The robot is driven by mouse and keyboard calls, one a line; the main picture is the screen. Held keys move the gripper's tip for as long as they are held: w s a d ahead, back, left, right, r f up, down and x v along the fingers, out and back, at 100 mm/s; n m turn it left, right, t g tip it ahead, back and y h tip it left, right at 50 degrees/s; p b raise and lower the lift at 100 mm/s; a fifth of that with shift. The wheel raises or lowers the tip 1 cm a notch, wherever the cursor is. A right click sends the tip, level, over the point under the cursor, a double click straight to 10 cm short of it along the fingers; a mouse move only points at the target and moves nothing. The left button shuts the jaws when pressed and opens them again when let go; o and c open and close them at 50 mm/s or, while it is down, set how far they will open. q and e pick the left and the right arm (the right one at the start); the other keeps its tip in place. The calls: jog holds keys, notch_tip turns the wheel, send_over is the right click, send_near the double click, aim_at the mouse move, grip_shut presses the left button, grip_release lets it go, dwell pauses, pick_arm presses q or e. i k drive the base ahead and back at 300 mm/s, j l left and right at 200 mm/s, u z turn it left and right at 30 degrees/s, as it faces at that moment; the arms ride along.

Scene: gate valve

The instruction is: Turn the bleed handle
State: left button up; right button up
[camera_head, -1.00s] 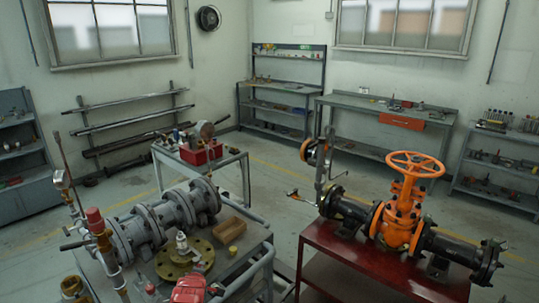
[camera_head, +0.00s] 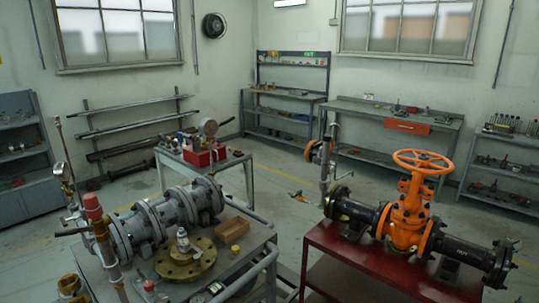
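The orange gate valve (camera_head: 408,215) with its round handwheel (camera_head: 423,162) stands upright in a black flanged pipe (camera_head: 352,213) on the red bench at right. Left of it, a thin grey vertical pipe (camera_head: 325,172) rises from near the pipe's left end. A small lever with an orange tip (camera_head: 296,194) sticks out to the left at this pipe's lower part. It may be the bleed handle, but it is too small to be sure. Neither of my grippers shows in the head view.
The red bench (camera_head: 372,265) stands at right. A grey bench at left bears a grey flanged pipe (camera_head: 143,228), a brass flange (camera_head: 186,260), a wooden box (camera_head: 233,228) and a gauge (camera_head: 215,288). Open floor (camera_head: 270,180) lies behind both benches.

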aim_at(137, 268)
jog(key=i+l+u, duration=0.25)
jog(key=i, duration=0.25)
jog(key=i+l+u, duration=0.2)
jog(key=i, duration=0.25)
jog(key=l, duration=0.1)
